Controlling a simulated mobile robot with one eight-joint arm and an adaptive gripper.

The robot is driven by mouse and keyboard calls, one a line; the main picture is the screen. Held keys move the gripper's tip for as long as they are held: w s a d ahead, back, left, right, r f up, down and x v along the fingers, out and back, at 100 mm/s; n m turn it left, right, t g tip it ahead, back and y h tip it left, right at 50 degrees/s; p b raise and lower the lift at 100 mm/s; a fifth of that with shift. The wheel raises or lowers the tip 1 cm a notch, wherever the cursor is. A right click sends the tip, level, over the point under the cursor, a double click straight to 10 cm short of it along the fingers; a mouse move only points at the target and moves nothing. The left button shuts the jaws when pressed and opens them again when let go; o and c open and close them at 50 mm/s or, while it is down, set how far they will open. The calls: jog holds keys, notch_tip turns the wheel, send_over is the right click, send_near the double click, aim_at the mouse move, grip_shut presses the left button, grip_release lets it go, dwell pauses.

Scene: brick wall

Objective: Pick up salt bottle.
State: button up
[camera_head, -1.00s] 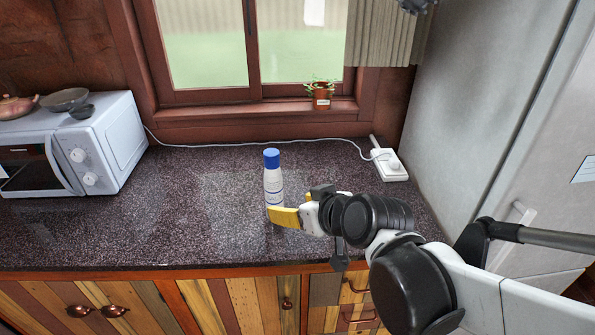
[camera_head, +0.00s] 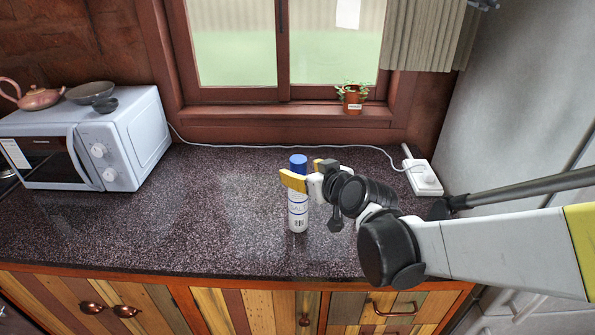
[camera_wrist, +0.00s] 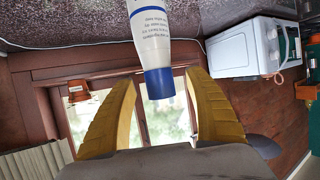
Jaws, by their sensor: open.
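The salt bottle (camera_head: 298,208) is white with a blue cap and stands upright on the dark speckled counter. My gripper (camera_head: 304,173) is open at the height of the bottle's upper part, its yellow fingers near the cap. One finger crosses in front of the bottle just below the cap in the head view. In the wrist view the bottle (camera_wrist: 152,40) appears upside down, its cap (camera_wrist: 159,83) between the spread finger tips (camera_wrist: 160,82). I cannot tell whether a finger touches it.
A white microwave (camera_head: 130,139) with bowls on top stands at the left. A power strip (camera_head: 423,178) and its cable lie at the back right. A potted plant (camera_head: 352,99) sits on the sill. The counter left of the bottle is clear.

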jog(key=x, duration=0.3)
jog(key=shift+b, duration=0.35)
jog(key=shift+d, duration=0.1)
jog(key=shift+c, duration=0.9)
grip_shut()
jog(key=shift+r, duration=0.2)
